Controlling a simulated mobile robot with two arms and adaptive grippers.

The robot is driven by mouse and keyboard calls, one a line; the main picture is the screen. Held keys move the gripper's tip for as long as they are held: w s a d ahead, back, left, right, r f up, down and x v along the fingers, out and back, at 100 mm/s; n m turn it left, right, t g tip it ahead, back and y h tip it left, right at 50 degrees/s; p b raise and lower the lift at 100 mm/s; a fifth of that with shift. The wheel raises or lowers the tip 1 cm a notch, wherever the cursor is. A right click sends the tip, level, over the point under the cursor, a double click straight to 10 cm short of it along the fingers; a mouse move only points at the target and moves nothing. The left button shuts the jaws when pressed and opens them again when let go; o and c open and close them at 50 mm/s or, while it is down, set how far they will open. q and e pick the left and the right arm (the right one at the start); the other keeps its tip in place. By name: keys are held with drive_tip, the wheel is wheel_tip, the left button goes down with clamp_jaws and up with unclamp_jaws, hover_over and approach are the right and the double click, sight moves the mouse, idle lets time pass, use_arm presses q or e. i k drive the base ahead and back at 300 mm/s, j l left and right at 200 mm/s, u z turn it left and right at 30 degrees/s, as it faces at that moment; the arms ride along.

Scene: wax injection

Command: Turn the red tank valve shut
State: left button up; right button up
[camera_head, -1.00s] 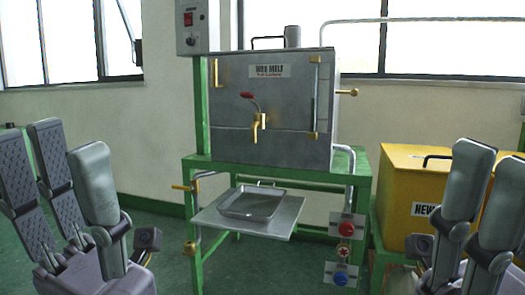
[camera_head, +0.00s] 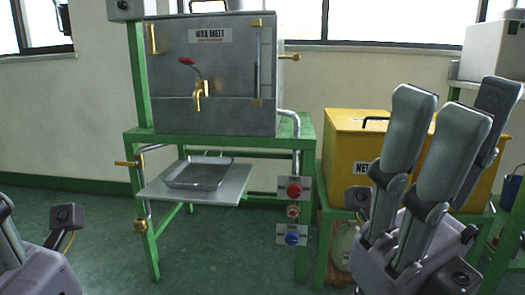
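The grey wax melt tank (camera_head: 225,75) stands on a green frame, left of centre. On its front is a brass tap (camera_head: 199,97) with a red lever handle (camera_head: 187,61) that slants up to the left. A small red handwheel (camera_head: 293,211) sits on the pipe at the frame's right leg, between a red knob (camera_head: 294,189) and a blue knob (camera_head: 292,238). My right gripper (camera_head: 450,104) is at the right, fingers upright, spread and empty, apart from all of these. My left gripper (camera_head: 8,240) is mostly cut off at the lower left.
A metal tray (camera_head: 199,172) rests on a shelf plate (camera_head: 150,192) jutting out below the tank. A yellow box (camera_head: 345,140) stands right of the frame, partly behind my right gripper. Green floor (camera_head: 225,255) is clear in front.

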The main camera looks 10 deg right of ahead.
sight(294, 191)
drive_tip(key=i+j, duration=0.4)
drive_tip(key=j, duration=0.15)
drive_tip(key=i+j, duration=0.45)
drive_tip(key=j+z, duration=0.05)
